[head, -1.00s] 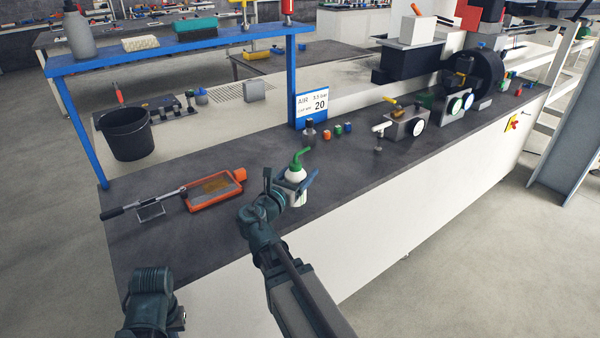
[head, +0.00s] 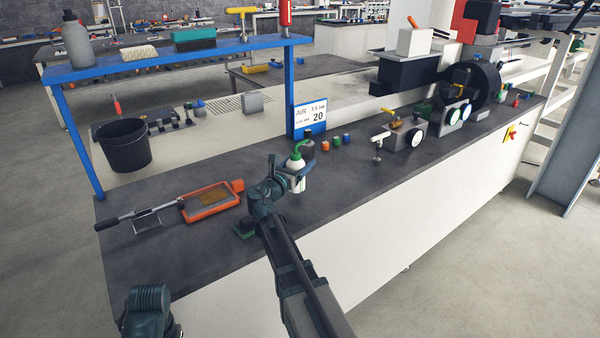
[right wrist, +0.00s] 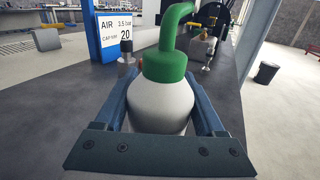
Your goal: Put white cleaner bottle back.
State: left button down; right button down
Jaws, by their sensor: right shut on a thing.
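The white cleaner bottle (head: 297,182) has a green cap and a bent green spout. My right gripper (head: 293,172) is shut on its body, near the middle of the dark bench top (head: 330,190). The bottle also shows upright between the two fingers in the right wrist view (right wrist: 160,103); its base is hidden there. I cannot tell whether the base touches the bench. A flat green patch (head: 243,231) lies on the bench left of my right wrist, partly hidden by it. My left arm shows only at the bottom left; its gripper is out of view.
A small grey bottle with a dark top (right wrist: 127,62) stands just beyond the white bottle, beside several coloured caps (head: 335,141). An AIR sign (head: 310,118) stands behind at the blue shelf's (head: 170,60) post. An orange tray (head: 212,203) lies left. Gauges (head: 410,133) stand right.

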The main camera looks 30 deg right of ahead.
notch_tip(320, 180, down, 3)
jog(key=shift+f+b, duration=0.1)
jog(key=shift+b, duration=1.05)
jog(key=shift+r, duration=0.2)
jog(key=shift+f, duration=0.15)
grip_release()
jog(key=shift+s+a+r, duration=0.15)
jog(key=shift+a+r, duration=0.05)
jog(key=v, duration=1.1)
jog(key=shift+s+a, duration=0.15)
jog(key=shift+a, duration=0.15)
